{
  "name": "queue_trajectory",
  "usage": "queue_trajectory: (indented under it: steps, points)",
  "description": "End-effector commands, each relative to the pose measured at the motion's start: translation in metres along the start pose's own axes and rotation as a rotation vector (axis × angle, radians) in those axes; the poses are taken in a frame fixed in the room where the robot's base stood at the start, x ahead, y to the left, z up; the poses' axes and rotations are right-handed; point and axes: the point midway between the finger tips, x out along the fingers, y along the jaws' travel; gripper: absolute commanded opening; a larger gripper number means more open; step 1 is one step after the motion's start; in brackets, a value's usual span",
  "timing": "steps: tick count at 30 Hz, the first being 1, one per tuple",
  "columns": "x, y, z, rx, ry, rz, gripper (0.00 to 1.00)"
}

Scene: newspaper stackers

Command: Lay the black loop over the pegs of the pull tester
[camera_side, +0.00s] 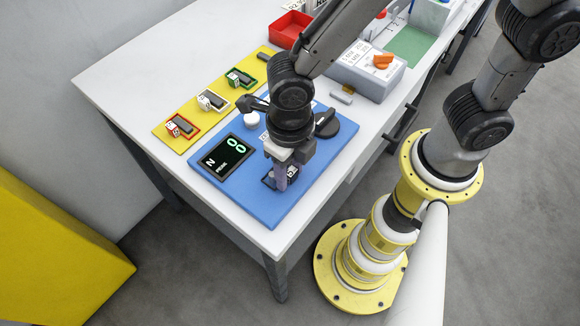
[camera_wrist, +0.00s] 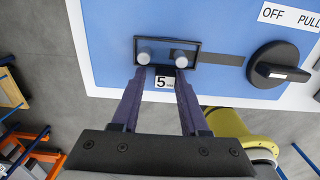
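The black loop (camera_wrist: 197,52), a thin rectangular frame, lies around both pegs of the blue pull tester (camera_wrist: 110,22). The left peg (camera_wrist: 144,54) and right peg (camera_wrist: 181,57) show pale round tops inside it in the wrist view. A tag marked 5 (camera_wrist: 163,83) sits at the loop's near edge, between my fingers. My gripper (camera_wrist: 160,74) has its fingers apart, tips at that near edge; a small gap shows beside the tag on the left. In the side view my gripper (camera_side: 280,184) is low over the tester and partly hides the loop.
A black knob (camera_wrist: 280,64) is right of the pegs. A yellow mat (camera_side: 188,104) holds several framed pieces in red, white and green. A red bin (camera_side: 290,29) and a grey box (camera_side: 367,72) stand farther back.

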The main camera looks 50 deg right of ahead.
Motion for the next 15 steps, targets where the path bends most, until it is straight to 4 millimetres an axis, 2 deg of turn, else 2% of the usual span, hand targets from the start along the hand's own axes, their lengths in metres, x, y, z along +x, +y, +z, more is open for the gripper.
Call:
queue_trajectory:
  steps: [1,3,11,15]
  points:
    - [0.001,-0.001,0.0,0.0,0.002,-0.002,0.55]
    - [0.001,-0.001,-0.001,0.0,0.002,-0.002,0.63]
    - [-0.001,-0.001,-0.001,0.0,0.003,-0.003,0.63]
    - [-0.013,0.0,0.0,0.0,0.0,0.0,0.63]
